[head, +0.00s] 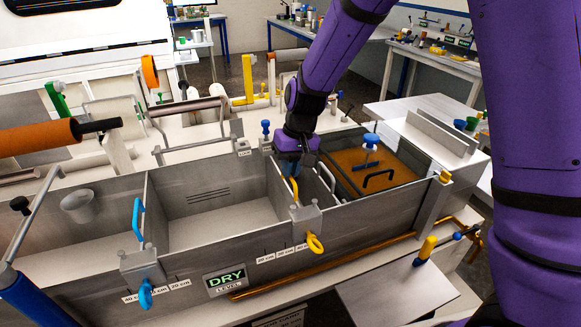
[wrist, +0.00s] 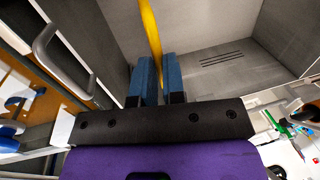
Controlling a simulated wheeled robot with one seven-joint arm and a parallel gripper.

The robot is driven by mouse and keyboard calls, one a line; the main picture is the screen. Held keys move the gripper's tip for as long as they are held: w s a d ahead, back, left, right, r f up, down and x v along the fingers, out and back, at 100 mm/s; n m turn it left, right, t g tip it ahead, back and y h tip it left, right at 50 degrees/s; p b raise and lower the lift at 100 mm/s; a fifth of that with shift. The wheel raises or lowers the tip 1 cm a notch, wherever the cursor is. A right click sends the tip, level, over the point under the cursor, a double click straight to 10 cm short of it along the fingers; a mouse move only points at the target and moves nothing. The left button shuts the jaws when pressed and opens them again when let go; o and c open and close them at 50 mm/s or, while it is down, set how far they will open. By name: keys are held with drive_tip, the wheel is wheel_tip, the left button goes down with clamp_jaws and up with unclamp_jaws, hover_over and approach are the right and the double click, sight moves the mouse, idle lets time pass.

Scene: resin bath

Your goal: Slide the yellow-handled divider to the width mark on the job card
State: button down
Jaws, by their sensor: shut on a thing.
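The yellow-handled divider (head: 278,188) stands upright across the grey metal bath. Its yellow handle (head: 294,191) is on top, and a bracket with a yellow knob (head: 315,243) sits over the front wall. My gripper (head: 292,166) is at this handle. In the wrist view, the blue fingers of my gripper (wrist: 156,85) are on either side of the yellow handle (wrist: 151,35), shut on it. A width scale (head: 279,253) on the front wall lies left of the yellow knob; its numbers are too small to read surely.
A blue-handled divider (head: 138,218) with a blue knob (head: 146,293) stands further left. The bath floor (head: 215,215) between the dividers is empty. Right of the yellow one are a grey handle and an amber-filled compartment with a black handle (head: 378,179). A sign (head: 226,280) reads DRY.

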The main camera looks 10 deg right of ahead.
drive_tip(key=a, duration=0.3)
drive_tip(key=s+a, duration=0.1)
drive_tip(key=a, duration=0.1)
drive_tip(key=c, duration=1.2)
unclamp_jaws()
drive_tip(key=shift+r, duration=0.15)
wheel_tip(320, 180, up, 10)
drive_tip(key=d, duration=0.2)
drive_tip(key=shift+w+r, duration=0.2)
drive_tip(key=shift+w, duration=0.05)
